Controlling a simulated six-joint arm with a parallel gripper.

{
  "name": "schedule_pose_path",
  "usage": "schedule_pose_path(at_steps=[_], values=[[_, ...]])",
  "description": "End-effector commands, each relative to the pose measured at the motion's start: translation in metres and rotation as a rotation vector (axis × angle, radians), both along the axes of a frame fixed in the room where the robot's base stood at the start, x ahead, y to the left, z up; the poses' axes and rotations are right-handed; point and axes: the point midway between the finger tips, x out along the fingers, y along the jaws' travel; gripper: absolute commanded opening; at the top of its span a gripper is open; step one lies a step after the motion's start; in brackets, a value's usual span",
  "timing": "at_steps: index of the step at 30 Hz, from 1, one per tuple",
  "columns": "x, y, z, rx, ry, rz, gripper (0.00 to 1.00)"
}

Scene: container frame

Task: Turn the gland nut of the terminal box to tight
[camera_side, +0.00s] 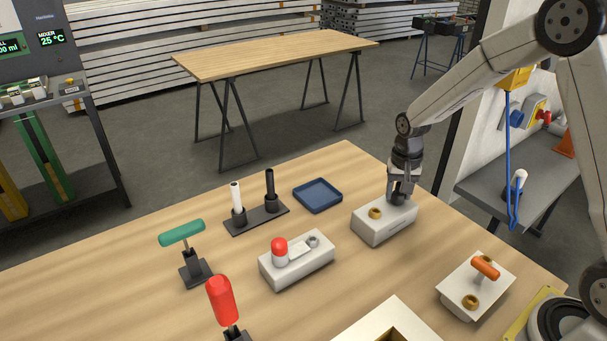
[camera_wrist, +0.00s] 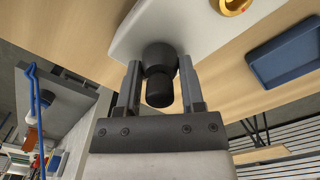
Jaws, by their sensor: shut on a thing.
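The terminal box is most likely the pale grey block (camera_side: 372,232) at the right middle of the wooden table. It has a brass ring (camera_side: 376,213) at its left end, which also shows at the top of the wrist view (camera_wrist: 232,4). My gripper (camera_side: 398,196) points down over the block's right end. In the wrist view its two fingers stand on either side of a dark, round gland nut (camera_wrist: 160,58), and they are shut on it. A narrower black cylinder (camera_wrist: 159,93) projects from the nut. The side view hides the nut behind my fingers, and its tightness cannot be told.
A blue tray (camera_side: 318,195) lies left of the block. Nearby are a block with a red knob (camera_side: 279,246), a block with an orange handle (camera_side: 485,267), a black stand with two rods (camera_side: 257,219), a green T-handle (camera_side: 181,233) and a red handle (camera_side: 221,300).

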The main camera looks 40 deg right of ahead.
Motion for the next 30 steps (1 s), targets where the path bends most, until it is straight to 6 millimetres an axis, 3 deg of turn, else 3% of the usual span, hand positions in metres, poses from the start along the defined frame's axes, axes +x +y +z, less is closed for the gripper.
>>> schedule_pose_path(at_steps=[12,28,29,30], values=[[0.0005,-0.0003,0.0012,0.0,-0.003,-0.242,0.0],[0.0007,-0.0004,0.0012,0.0,-0.003,-0.277,0.0],[0.0006,-0.0005,0.0012,0.0,-0.003,-0.277,0.56],[0.0006,-0.0005,0.0012,0.0,-0.003,-0.277,0.69]])
